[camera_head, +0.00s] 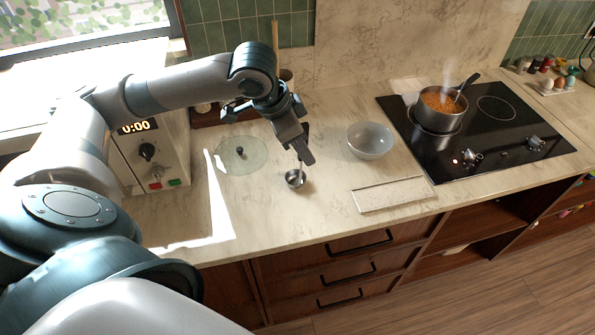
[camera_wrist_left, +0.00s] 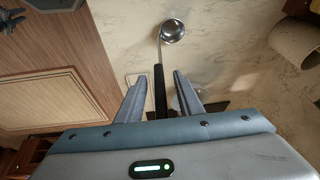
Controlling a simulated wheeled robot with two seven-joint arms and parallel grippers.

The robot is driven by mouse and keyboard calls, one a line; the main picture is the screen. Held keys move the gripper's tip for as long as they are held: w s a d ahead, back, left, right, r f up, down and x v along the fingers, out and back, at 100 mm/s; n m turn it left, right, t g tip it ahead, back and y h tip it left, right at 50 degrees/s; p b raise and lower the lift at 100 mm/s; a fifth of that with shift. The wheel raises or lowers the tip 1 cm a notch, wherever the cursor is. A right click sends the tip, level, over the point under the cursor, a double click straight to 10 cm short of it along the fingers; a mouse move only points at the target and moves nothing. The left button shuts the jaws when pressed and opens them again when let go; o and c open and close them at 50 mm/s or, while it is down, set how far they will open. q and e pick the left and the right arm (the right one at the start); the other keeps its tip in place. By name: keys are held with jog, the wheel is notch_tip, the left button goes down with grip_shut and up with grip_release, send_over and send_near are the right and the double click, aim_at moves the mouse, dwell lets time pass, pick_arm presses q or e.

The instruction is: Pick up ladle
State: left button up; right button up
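The ladle has a small shiny metal bowl (camera_head: 295,180) at the counter surface in the head view. Its thin handle runs up from the bowl to my left gripper (camera_head: 306,157). In the left wrist view the ladle (camera_wrist_left: 172,31) shows its round bowl at the top, and its black grip reaches down between the fingers. My left gripper (camera_wrist_left: 159,76) is open, with a finger on each side of the black grip and a visible gap on both sides. I cannot tell whether the grip is fully between the fingers in depth. My right gripper is not in view.
A glass lid (camera_head: 240,156) lies left of the ladle and a glass bowl (camera_head: 370,141) stands to its right. A flat pale board (camera_head: 393,194) lies near the front edge. A steaming pot (camera_head: 440,114) sits on the black cooktop (camera_head: 500,143). A microwave (camera_head: 150,160) stands left.

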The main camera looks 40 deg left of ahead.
pick_arm(q)
grip_shut()
jog(key=shift+r, duration=0.15)
dwell(0.4)
